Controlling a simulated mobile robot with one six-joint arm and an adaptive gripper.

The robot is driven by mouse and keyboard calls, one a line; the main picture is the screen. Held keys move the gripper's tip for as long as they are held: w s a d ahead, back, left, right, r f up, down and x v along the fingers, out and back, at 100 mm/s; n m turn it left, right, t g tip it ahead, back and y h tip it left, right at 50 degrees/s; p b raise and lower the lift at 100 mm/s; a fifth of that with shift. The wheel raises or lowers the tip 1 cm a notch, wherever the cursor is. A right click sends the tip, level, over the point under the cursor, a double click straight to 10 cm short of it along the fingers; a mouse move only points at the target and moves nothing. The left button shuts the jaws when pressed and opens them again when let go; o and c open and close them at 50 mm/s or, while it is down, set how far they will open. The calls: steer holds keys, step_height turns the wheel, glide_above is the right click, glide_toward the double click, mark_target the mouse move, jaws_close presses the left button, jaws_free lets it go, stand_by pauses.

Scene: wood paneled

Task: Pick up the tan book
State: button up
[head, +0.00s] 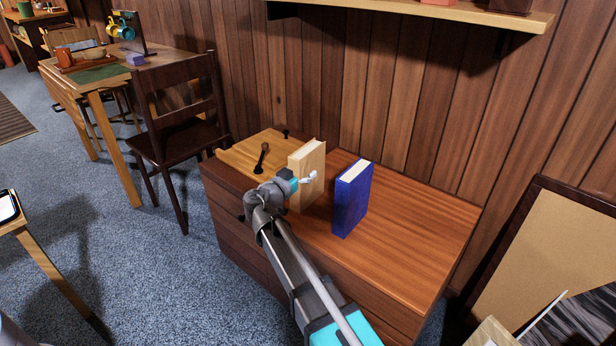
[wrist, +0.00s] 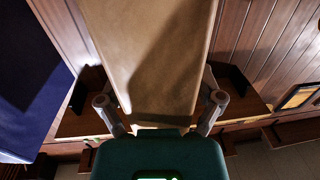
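The tan book (head: 309,165) stands upright on the brown wooden dresser, left of an upright blue book (head: 352,198). My gripper (head: 303,181) is at the near edge of the tan book, with a pale finger along its right face in the head view. In the wrist view the tan book (wrist: 155,50) fills the middle, between the spread fingers of my gripper (wrist: 160,104). The fingers look open, with small gaps beside the book. The far finger is hidden in the head view.
The blue book (wrist: 32,75) is close on the left in the wrist view. A light board with dark knobs (head: 250,152) lies on the left of the dresser (head: 420,228). The dresser's right side is clear. A shelf (head: 430,12) hangs above, and a dark chair (head: 180,125) stands left.

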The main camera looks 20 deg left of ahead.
steer(key=c, duration=0.9)
steer(key=shift+c, duration=0.2)
steer(key=shift+r, duration=0.1)
step_height(320, 180, up, 3)
steer(key=p, duration=0.2)
steer(key=shift+f+p, duration=0.2)
steer(key=shift+p, duration=0.2)
steer(key=s+d+r+p, duration=0.1)
steer(key=s+r+p, duration=0.9)
steer(key=s, duration=0.4)
steer(key=shift+d, duration=0.25)
steer(key=shift+r, duration=0.1)
steer(key=o, duration=0.7)
steer(key=c, duration=0.7)
